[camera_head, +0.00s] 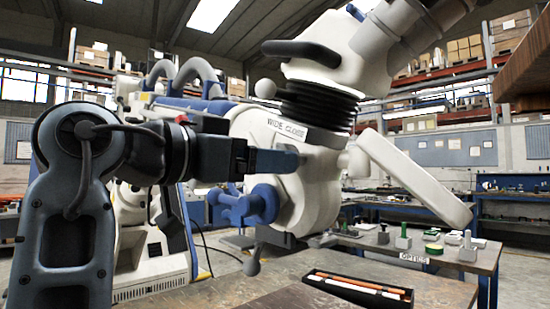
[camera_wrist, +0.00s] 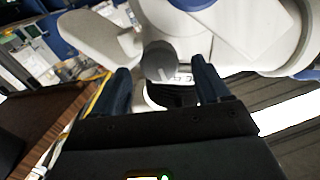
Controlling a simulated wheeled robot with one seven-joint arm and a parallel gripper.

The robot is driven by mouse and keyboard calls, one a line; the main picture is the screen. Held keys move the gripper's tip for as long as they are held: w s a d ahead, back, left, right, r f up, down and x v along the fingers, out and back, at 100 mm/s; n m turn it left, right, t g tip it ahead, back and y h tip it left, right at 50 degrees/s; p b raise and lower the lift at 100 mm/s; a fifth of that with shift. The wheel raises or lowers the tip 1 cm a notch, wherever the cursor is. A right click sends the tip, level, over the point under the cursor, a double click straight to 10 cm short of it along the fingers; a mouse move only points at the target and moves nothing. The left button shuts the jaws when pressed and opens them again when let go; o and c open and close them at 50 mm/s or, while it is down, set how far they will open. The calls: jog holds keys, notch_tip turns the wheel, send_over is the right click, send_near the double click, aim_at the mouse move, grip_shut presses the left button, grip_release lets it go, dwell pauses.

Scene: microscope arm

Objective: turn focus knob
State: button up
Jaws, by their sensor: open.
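The white microscope arm head (camera_head: 290,180) fills the middle of the head view, with a "WIDE CLOSE" label (camera_head: 287,130) on its upper side. My gripper (camera_head: 298,162) is level with the head, just below the label. In the wrist view my gripper (camera_wrist: 161,75) is open, with its two blue fingers apart. A grey round knob (camera_wrist: 160,58) shows between and just beyond the fingertips, likely the focus knob. Part of the label shows close below it. I cannot tell whether the fingers touch the knob. In the head view my gripper hides part of the head's surface.
A blue handled fitting (camera_head: 250,204) sticks out below my gripper. A white paddle (camera_head: 415,180) extends to the right, and black bellows (camera_head: 315,105) rise above. A wooden table (camera_head: 385,270) bears a black tray (camera_head: 358,291) with orange items. Shelves stand behind.

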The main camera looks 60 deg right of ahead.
jog(key=shift+x, duration=1.8)
jog(key=shift+c, duration=0.4)
jog(key=c, duration=0.9)
jog(key=shift+c, duration=0.2)
jog(key=shift+f+m+b, duration=0.1)
jog(key=shift+m+b, duration=0.2)
jog(key=shift+b, duration=0.05)
jog(key=m+b, duration=0.2)
jog(key=shift+f+b, duration=0.1)
jog(key=shift+b, duration=0.25)
jog(key=shift+m+b, duration=1.6)
jog(key=shift+m, duration=0.5)
